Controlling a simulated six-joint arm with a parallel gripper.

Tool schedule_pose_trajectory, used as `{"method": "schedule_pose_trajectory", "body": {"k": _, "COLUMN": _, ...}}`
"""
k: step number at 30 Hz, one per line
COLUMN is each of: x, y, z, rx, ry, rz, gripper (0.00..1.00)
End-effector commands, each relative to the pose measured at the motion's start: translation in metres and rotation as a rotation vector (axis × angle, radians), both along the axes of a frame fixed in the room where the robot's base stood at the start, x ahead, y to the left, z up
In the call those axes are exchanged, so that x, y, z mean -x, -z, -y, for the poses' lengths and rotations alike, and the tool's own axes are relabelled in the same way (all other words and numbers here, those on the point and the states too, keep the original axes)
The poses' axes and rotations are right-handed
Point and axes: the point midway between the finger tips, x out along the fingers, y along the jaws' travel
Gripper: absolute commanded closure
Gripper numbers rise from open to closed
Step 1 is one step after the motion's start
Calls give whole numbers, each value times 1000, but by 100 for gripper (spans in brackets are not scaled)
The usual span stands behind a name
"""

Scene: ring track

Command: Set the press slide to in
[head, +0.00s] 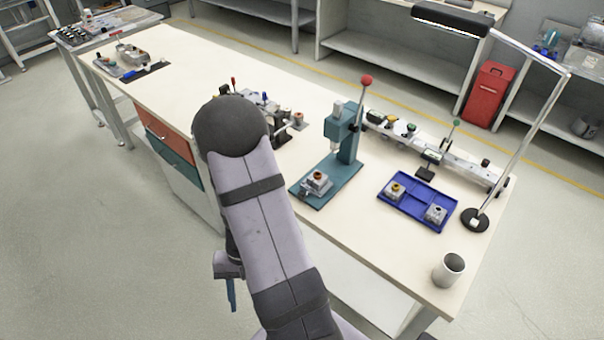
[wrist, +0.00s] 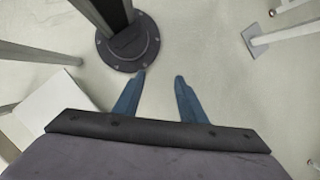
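The teal press (head: 347,142) stands on the bench in the head view, with a red-knobbed lever at its top. Its slide (head: 316,185), a small grey block carrying a metal part, sits on the outer, near part of the teal base plate, forward of the ram rather than under it. My gripper (head: 232,308) hangs low beside the bench's front side, left of and well away from the press. In the wrist view my gripper (wrist: 160,76) has its two blue fingers apart with nothing between them, above the floor. The press is not in the wrist view.
A blue tray (head: 411,217) with two small blocks lies right of the press. A white rail fixture (head: 460,164), a lamp base (head: 475,220) and a mug (head: 449,269) stand farther right. My arm hides part of the bench and the devices (head: 287,122) left of the press.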

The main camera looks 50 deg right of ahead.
Motion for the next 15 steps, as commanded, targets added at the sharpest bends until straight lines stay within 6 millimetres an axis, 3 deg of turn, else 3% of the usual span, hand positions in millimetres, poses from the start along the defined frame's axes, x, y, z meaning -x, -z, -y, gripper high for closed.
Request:
{"method": "schedule_pose_trajectory", "body": {"k": 1, "x": -14, "y": -17, "z": 7, "rx": 15, "ry": 73, "rz": 25, "gripper": 62}}
{"method": "schedule_pose_trajectory", "body": {"k": 3, "x": -42, "y": -16, "z": 24, "rx": 61, "ry": 194, "rz": 83, "gripper": 62}}
{"method": "schedule_pose_trajectory", "body": {"k": 5, "x": -71, "y": -7, "z": 48, "rx": 129, "ry": 309, "rz": 149, "gripper": 62}}
{"method": "schedule_pose_trajectory", "body": {"k": 9, "x": -128, "y": 15, "z": 119, "rx": 348, "ry": 535, "rz": 306, "gripper": 62}}
{"method": "schedule_pose_trajectory", "body": {"k": 12, "x": -155, "y": -2, "z": 180, "rx": 538, "ry": 678, "rz": 407, "gripper": 62}}
{"method": "schedule_pose_trajectory", "body": {"k": 15, "x": -156, "y": -21, "z": 228, "rx": 719, "ry": 783, "rz": 447, "gripper": 62}}
